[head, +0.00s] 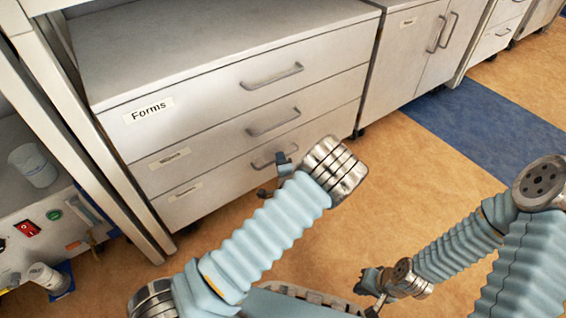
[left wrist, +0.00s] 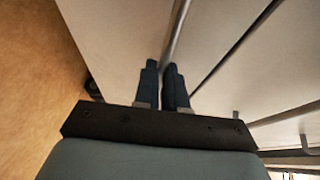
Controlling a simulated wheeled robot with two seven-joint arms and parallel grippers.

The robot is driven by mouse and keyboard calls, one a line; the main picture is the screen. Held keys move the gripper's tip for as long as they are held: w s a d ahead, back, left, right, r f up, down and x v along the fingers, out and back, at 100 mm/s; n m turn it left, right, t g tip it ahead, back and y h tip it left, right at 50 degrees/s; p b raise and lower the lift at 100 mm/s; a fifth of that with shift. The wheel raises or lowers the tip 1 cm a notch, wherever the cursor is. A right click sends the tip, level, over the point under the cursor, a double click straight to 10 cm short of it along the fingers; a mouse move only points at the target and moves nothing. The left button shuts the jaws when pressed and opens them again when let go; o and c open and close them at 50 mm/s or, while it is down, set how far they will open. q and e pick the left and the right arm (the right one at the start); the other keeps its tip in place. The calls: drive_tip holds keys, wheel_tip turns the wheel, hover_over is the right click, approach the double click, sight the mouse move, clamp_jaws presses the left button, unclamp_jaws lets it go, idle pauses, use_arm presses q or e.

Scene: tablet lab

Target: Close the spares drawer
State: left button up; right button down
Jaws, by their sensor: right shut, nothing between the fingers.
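A grey cabinet has a stack of three drawers in the head view. The top one reads "Forms" (head: 149,111). The labels of the middle drawer (head: 225,140) and bottom drawer (head: 222,193) are too blurred to read, so I cannot tell which is the spares drawer. All three fronts look about flush. My left gripper (head: 281,168) is at the bottom drawer's handle (head: 260,161), partly hidden by its forearm. In the left wrist view its fingers (left wrist: 162,85) are close together with the handle bar (left wrist: 174,35) between them. My right gripper (head: 371,288) is shut and empty over the floor.
A second cabinet (head: 408,55) with doors stands to the right. A pale frame post (head: 95,150) rises left of the drawers, beside equipment with a red switch (head: 27,229). The orange floor (head: 400,190) with a blue strip (head: 490,125) is clear in front.

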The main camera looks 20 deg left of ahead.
use_arm(q)
drive_tip(key=o, duration=0.4)
drive_tip(key=shift+w+a, duration=0.1)
drive_tip(key=shift+a, duration=0.1)
drive_tip(key=shift+o, duration=0.2)
drive_tip(key=p+v, duration=0.2)
drive_tip(key=v, duration=1.2)
drive_tip(key=shift+f, duration=0.1)
drive_tip(key=s+a+f+n+g+h+p, duration=0.2)
drive_tip(key=s+f+n+g+h+p, duration=0.35)
drive_tip(key=s+n+g+p, duration=0.2)
drive_tip(key=s+d+r+n+g+h+p, duration=0.4)
drive_tip(key=s+r+n+g+h, duration=0.1)
drive_tip(key=s, duration=0.6)
drive_tip(key=shift+r+h, duration=0.6)
drive_tip(key=shift+h, duration=0.05)
